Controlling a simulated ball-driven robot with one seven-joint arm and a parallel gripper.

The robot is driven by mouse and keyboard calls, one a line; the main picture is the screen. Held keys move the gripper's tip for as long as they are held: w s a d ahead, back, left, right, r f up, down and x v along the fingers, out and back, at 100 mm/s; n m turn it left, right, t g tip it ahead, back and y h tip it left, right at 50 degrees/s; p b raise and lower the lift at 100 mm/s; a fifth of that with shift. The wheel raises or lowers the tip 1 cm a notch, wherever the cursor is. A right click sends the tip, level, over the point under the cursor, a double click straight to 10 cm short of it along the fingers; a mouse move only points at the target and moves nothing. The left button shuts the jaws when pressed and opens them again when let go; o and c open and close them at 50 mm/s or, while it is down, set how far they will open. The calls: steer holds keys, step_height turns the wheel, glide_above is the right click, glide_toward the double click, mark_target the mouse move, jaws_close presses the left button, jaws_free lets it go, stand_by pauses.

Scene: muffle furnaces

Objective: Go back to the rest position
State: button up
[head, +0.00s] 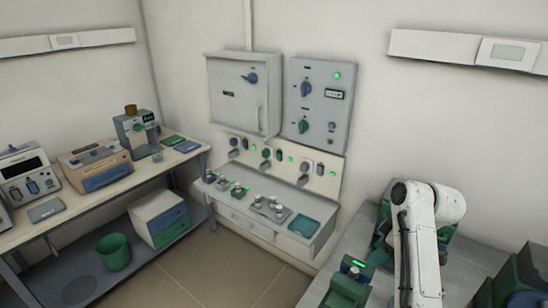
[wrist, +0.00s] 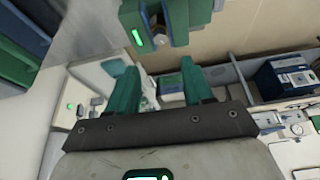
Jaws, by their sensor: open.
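My gripper (wrist: 160,78) shows in the wrist view as two green fingers on a dark grey crossbar. The fingers stand apart, and nothing shows held between them. In the head view my white arm rises at the right, over the grey bench (head: 345,245); the fingers cannot be made out there. A green device with a lit green strip (head: 347,288) stands on that bench, left of my arm. A green part with a lit strip (wrist: 137,37) shows beyond the fingers in the wrist view; I cannot tell whether it is the same device.
A wall panel (head: 318,110) and a grey cabinet (head: 230,105) hang above a shelf unit with valves (head: 268,208). A left bench (head: 85,205) carries several instruments. A green bin (head: 114,252) stands beneath it. Brown floor (head: 215,265) lies clear between the benches.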

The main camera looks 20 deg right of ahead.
steer(key=s+a+f+m+g+b, duration=0.1)
steer(key=s+a+f, duration=0.1)
steer(key=s+f, duration=0.15)
steer(key=s+a+f+m+b, duration=0.1)
steer(key=s+a+f, duration=0.15)
steer(key=f, duration=0.25)
steer(key=s+a+f+m+h+b, duration=0.1)
steer(key=s+a+f+m, duration=0.1)
steer(key=s, duration=0.7)
steer(key=s+a+f+m+g+h+b, duration=0.1)
steer(key=s+a+f+m, duration=0.1)
steer(key=s+f, duration=0.3)
steer(key=s+a+f+m+b, duration=0.1)
steer(key=s+a+f, duration=0.2)
steer(key=s, duration=1)
steer(key=shift+a+f+m+g+h, duration=0.15)
steer(key=shift+a+m+g+h, duration=0.25)
steer(key=shift+a, duration=0.05)
